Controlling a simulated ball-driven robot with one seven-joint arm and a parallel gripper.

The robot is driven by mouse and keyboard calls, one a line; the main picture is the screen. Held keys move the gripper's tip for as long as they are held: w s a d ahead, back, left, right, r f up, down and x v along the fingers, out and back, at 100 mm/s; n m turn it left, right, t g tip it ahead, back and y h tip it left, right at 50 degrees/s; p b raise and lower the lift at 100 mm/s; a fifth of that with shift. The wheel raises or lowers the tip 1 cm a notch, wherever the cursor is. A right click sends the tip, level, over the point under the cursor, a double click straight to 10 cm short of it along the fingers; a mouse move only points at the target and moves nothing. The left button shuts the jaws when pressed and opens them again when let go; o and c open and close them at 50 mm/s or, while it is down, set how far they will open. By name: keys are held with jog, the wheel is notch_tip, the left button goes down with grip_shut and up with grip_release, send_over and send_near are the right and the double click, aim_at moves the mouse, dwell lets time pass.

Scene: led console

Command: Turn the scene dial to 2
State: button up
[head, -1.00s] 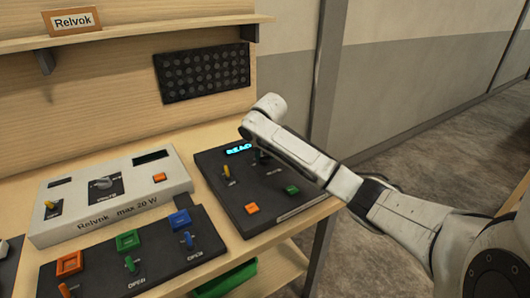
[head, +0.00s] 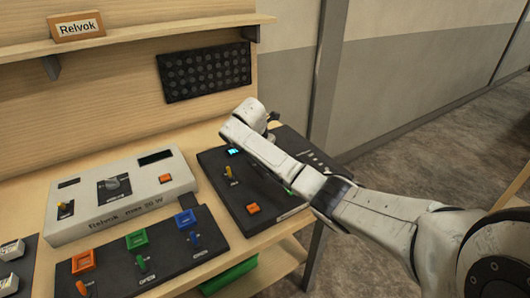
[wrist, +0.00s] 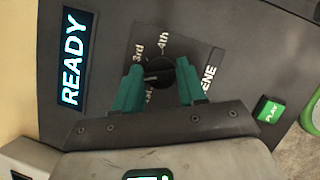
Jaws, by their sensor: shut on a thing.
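The scene dial (wrist: 170,76) is a round black knob with a pale pointer line, in the wrist view. My gripper (wrist: 158,72) has its green fingers on either side of the knob and is shut on it. The pointer faces left in that view, towards the left finger. The labels "3rd" and "4th" show above the knob; another label by the left finger is partly hidden, and only "ENE" of the scene label shows. In the head view my arm hides the dial and fingers over the black console (head: 226,194).
A lit READY display (wrist: 73,60) is left of the dial, and a green PLAY button (wrist: 270,110) is right. The console also has a yellow switch (head: 228,172) and an orange button (head: 252,208). A pale Relvok box (head: 85,224) and a black switch panel (head: 165,262) stand to the left.

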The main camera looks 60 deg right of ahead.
dwell(0.3)
jog(key=o, duration=1.1)
jog(key=shift+c, duration=0.2)
jog(key=b+v, duration=0.1)
jog(key=v, duration=0.9)
jog(key=shift+r, duration=0.4)
jog(key=shift+w+a, duration=0.1)
